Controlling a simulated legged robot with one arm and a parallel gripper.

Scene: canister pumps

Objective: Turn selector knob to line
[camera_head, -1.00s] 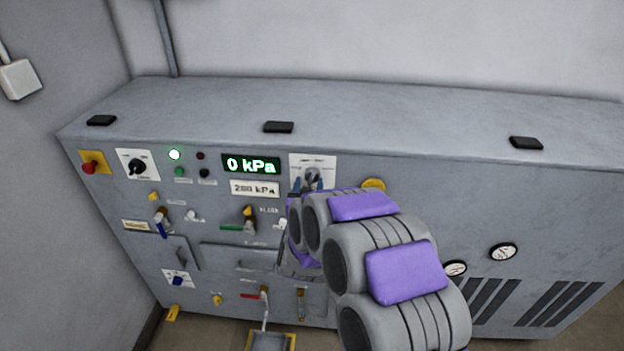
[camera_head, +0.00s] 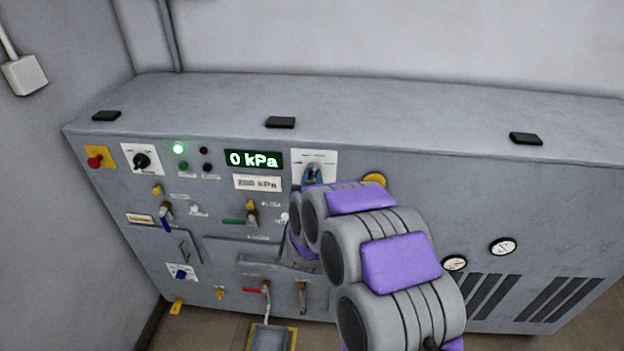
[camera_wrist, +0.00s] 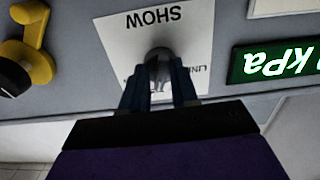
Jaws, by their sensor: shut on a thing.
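The selector knob (camera_wrist: 158,56) is a grey knob on a white label plate, upside down in the wrist view, with "SHOW" printed on one side and partly covered lettering on the other. In the head view the white plate (camera_head: 327,160) is at the top middle of the panel, right of the display. My gripper (camera_wrist: 160,75) is shut on the knob, its two dark blue fingers on either side of it. The gripper covers part of the plate, and I cannot read which mark the knob points to. In the head view my arm hides the area below the plate.
The green display (camera_head: 254,160) reads 0 kPa beside the plate. A yellow knob or handle (camera_wrist: 38,55) stands close to the gripper in the wrist view. Another black selector (camera_head: 141,161), a red button (camera_head: 95,162) and several valves lie left. Gauges (camera_head: 503,246) are at right.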

